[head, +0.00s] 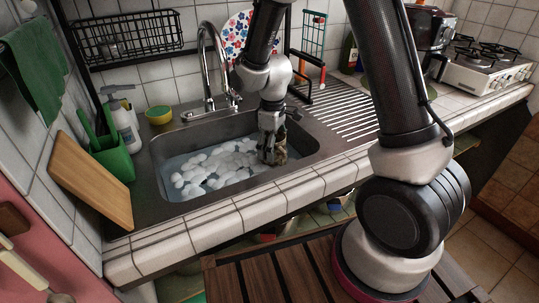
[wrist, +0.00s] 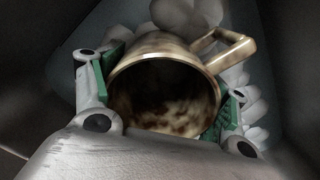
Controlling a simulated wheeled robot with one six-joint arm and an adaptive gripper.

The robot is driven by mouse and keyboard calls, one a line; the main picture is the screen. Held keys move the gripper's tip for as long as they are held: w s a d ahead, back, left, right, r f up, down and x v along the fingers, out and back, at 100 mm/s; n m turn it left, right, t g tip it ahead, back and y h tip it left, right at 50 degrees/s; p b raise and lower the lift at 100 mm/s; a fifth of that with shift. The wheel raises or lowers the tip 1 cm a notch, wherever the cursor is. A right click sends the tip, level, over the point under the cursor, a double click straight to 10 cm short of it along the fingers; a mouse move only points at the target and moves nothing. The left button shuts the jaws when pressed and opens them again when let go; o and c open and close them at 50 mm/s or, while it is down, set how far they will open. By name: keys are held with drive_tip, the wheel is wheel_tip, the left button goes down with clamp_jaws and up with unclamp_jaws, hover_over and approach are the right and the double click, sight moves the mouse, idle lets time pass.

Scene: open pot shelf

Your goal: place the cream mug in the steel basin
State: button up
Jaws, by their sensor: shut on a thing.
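The cream mug (wrist: 165,95) fills the middle of the wrist view. It looks tan and glossy, with a dark, brown-stained inside and its handle toward the upper right. My gripper (head: 271,140) is shut on it, with green finger pads on both sides of its body. In the head view the mug (head: 277,154) shows small and partly hidden below the fingers, low inside the right part of the steel basin (head: 306,138). The basin holds water and white foam (head: 215,165). Whether the mug touches the basin floor cannot be told.
The faucet (head: 212,75) rises behind the basin. A soap bottle (head: 122,120), a green caddy (head: 108,150) and a wooden board (head: 90,180) stand left. A yellow sponge (head: 159,115) lies at the back. A ribbed drainboard (head: 340,112) is at right.

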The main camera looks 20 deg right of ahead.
drive_tip(key=shift+f, duration=1.55)
drive_tip(key=o, duration=1.3)
drive_tip(key=shift+f, duration=0.15)
drive_tip(key=shift+o, duration=0.2)
wheel_tip(320, 180, up, 12)
drive_tip(key=s+d+r+m+t, duration=0.1)
drive_tip(key=s+d+r+m, duration=0.1)
drive_tip(key=s+d+r, duration=0.35)
drive_tip(key=s+d+r+m+t, duration=0.1)
drive_tip(key=s+d+r+m, duration=0.25)
drive_tip(key=r, duration=0.35)
drive_tip(key=s+d+r+m+t, duration=0.1)
drive_tip(key=s+d+r+m, duration=0.1)
drive_tip(key=s, duration=0.4)
drive_tip(key=s+d+r+m+t, duration=0.1)
drive_tip(key=s+d+r+m, duration=0.1)
drive_tip(key=s, duration=0.5)
drive_tip(key=shift+s+d+r, duration=0.3)
drive_tip(key=shift+d+r, duration=0.05)
drive_tip(key=shift+d, duration=0.55)
